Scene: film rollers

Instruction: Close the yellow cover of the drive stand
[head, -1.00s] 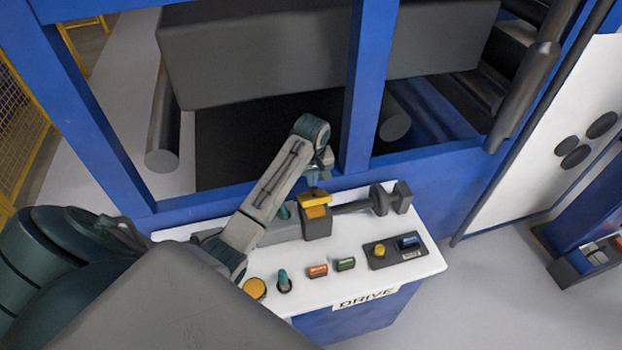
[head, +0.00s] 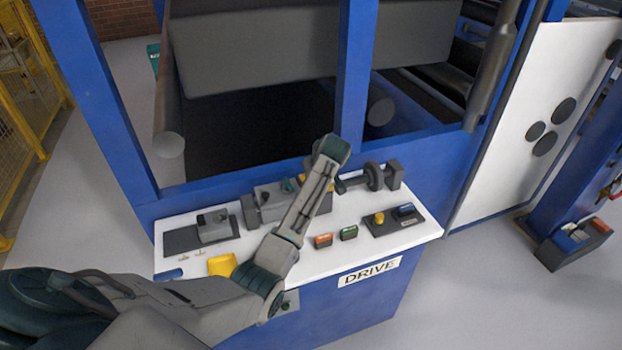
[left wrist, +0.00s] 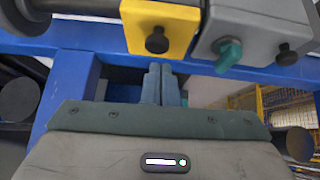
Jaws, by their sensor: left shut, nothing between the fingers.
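The drive stand (head: 410,238) has a white top and a DRIVE label. In the left wrist view a yellow cover-like block (left wrist: 183,28) with a black knob fills the upper middle, beside a grey housing (left wrist: 262,22) with a teal knob. In the head view my left arm hides most of this block; only a sliver of yellow shows. I cannot tell how far the cover is open. My left gripper (left wrist: 160,72) is shut and empty, its fingertips close to the yellow block; contact is unclear. A second yellow piece (head: 221,264) lies at the stand's near left. My right gripper is not in view.
Red (head: 323,240) and green (head: 348,233) buttons and a small black control box (head: 392,222) sit right of my arm. A dark plate with a grey block (head: 214,226) is at left. Blue frame posts (head: 356,85) rise behind the stand.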

